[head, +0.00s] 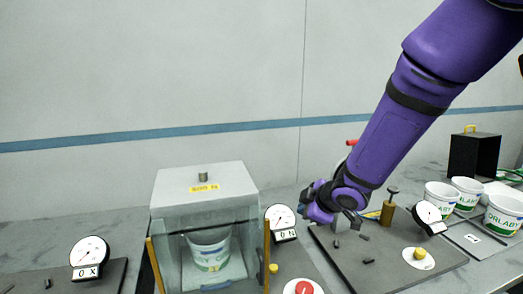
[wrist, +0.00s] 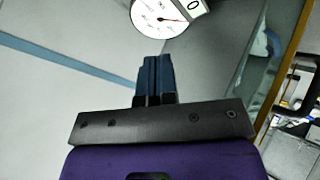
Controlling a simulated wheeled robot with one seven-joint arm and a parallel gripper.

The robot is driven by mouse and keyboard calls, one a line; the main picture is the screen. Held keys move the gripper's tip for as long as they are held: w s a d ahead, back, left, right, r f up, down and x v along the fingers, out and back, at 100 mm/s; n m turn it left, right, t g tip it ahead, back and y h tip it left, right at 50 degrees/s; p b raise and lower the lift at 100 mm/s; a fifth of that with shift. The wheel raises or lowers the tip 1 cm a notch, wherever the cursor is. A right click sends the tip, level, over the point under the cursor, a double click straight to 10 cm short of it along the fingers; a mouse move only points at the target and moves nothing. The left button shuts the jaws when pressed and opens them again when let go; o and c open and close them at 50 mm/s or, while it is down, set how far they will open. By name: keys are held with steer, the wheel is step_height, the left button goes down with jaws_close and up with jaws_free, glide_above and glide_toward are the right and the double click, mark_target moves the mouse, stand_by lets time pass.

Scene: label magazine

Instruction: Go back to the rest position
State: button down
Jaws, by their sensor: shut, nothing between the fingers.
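My purple arm comes in from the upper right in the head view and bends at the wrist. My gripper (head: 304,210) points left, just right of the middle dial gauge (head: 281,217). In the wrist view the two dark blue fingers (wrist: 155,62) lie together, shut with nothing between them. The same round dial gauge, with a red needle, seems to show beyond the fingertips (wrist: 168,14). It cannot be told from these views how far the fingers are from it.
A clear-sided box (head: 204,185) with a white lid holds a white tub (head: 208,250). A dark plate (head: 385,266) with a yellow button (head: 420,254) lies below my wrist. Several white tubs (head: 502,214) and a black box (head: 474,156) stand at the right. Another dial (head: 89,252) stands left.

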steer(key=s+d+r+m+h, duration=0.2)
steer(key=s+d+r+m, duration=0.2)
steer(key=d+r, duration=0.3)
steer(key=s+d+r+m+h, duration=0.3)
steer(key=s+d+r+m, duration=0.2)
steer(key=d+r, duration=0.25)
steer(key=s+d+r+m, duration=0.1)
steer(key=s+m, duration=0.1)
steer(key=s, duration=0.4)
steer(key=s+d+r+m+g, duration=0.1)
steer(key=s+r+m, duration=0.1)
steer(key=s, duration=0.5)
steer(key=s+d+r+m+g, duration=0.1)
steer(key=s+d+r+m, duration=0.1)
steer(key=s, duration=0.4)
steer(key=shift+s+m, duration=0.2)
steer(key=shift+m, duration=0.2)
steer(key=shift+d, duration=0.1)
